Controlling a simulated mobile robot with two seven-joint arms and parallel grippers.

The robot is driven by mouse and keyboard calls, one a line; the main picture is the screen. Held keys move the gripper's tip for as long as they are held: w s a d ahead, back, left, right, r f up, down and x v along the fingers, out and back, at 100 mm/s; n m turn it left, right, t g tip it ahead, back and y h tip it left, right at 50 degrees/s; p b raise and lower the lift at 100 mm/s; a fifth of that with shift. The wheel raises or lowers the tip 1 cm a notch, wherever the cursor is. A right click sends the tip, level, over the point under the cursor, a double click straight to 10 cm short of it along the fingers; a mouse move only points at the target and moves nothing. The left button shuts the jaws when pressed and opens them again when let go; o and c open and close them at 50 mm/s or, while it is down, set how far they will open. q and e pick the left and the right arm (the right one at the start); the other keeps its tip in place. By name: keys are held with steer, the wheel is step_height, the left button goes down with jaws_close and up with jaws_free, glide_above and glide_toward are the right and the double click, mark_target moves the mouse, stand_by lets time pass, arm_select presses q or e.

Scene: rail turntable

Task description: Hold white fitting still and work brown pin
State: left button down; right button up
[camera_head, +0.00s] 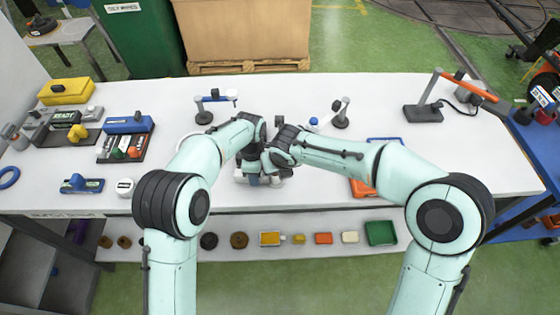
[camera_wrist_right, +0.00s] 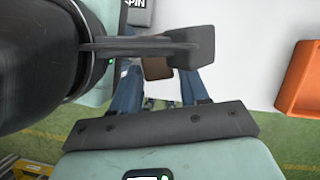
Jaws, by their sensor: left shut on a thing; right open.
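My left gripper (camera_head: 252,177) reaches down at the front middle of the table and is shut on the white fitting (camera_head: 284,173), which is mostly hidden behind both wrists. My right gripper (camera_head: 274,178) is close beside it on the right. A grey part lettered PIN (camera_wrist_right: 138,14) shows at the top.
An orange tray (camera_head: 362,187) lies right of my grippers; it also shows in the right wrist view (camera_wrist_right: 302,80). Small stands (camera_head: 341,118) are behind. Switch blocks (camera_head: 125,145) fill the left side. A lamp-like stand (camera_head: 423,113) is at right.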

steer(key=shift+w+a+f, duration=0.1)
steer(key=shift+w+f, duration=0.15)
steer(key=shift+f, duration=0.4)
jaws_close()
steer(key=shift+r, duration=0.7)
